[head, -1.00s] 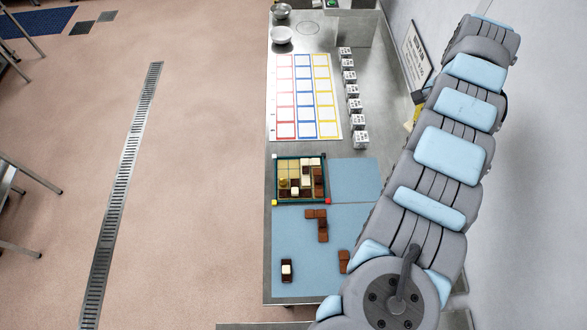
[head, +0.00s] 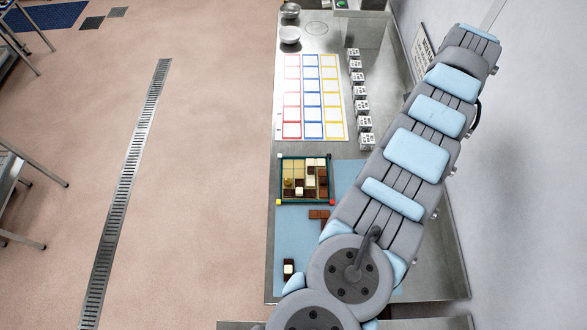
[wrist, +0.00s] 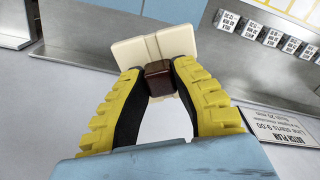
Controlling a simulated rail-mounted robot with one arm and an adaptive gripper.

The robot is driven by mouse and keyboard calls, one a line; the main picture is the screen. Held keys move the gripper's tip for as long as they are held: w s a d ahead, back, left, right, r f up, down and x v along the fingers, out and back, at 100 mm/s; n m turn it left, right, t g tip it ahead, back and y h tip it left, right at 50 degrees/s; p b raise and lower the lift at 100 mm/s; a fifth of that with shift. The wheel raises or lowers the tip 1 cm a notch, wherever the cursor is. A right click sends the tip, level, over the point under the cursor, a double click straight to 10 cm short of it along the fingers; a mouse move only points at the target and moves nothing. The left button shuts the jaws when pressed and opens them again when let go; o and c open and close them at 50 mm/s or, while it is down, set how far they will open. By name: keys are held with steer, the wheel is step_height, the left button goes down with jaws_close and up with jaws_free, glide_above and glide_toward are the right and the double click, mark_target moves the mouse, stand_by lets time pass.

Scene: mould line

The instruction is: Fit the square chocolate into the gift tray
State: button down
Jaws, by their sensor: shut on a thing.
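In the wrist view my gripper (wrist: 158,74) is shut on a chocolate piece (wrist: 128,53). The piece has cream blocks at the far side and a dark brown block between the fingertips. The fingers hide part of it, so I cannot tell whether its whole shape is square. The gift tray (head: 280,179) has a teal frame and lies on the blue mat in the head view. Brown, dark and cream blocks fill part of it, mostly its right side and lower part; gold cells show at its upper left. My gripper is not visible in the head view.
A brown piece (head: 319,214) lies just below the tray, partly hidden by my arm. A dark and cream piece (head: 288,267) lies near the front left of the blue mat (head: 293,235). A coloured grid sheet (head: 313,97) and several white cubes (head: 361,107) lie beyond.

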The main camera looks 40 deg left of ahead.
steer(key=shift+s+a+f, duration=0.1)
steer(key=shift+s+a, duration=0.05)
steer(key=shift+a+f, duration=0.4)
steer(key=shift+a, duration=0.05)
stand_by(0.3)
steer(key=shift+a+f, duration=0.1)
steer(key=shift+f, duration=0.05)
steer(key=shift+s+a+f+m, duration=0.15)
steer(key=shift+a+m, duration=0.05)
steer(key=shift+m, duration=0.1)
steer(key=shift+a+f, duration=0.65)
steer(key=shift+a, duration=0.1)
stand_by(0.9)
steer(key=shift+s+a+f+m, duration=0.15)
steer(key=shift+s+m, duration=0.05)
steer(key=shift+m, duration=0.1)
steer(key=shift+w, duration=0.1)
stand_by(0.3)
steer(key=shift+a+f, duration=0.15)
steer(key=shift+a, duration=0.05)
stand_by(0.4)
steer(key=shift+a+f, duration=0.1)
steer(key=shift+f, duration=0.2)
stand_by(0.3)
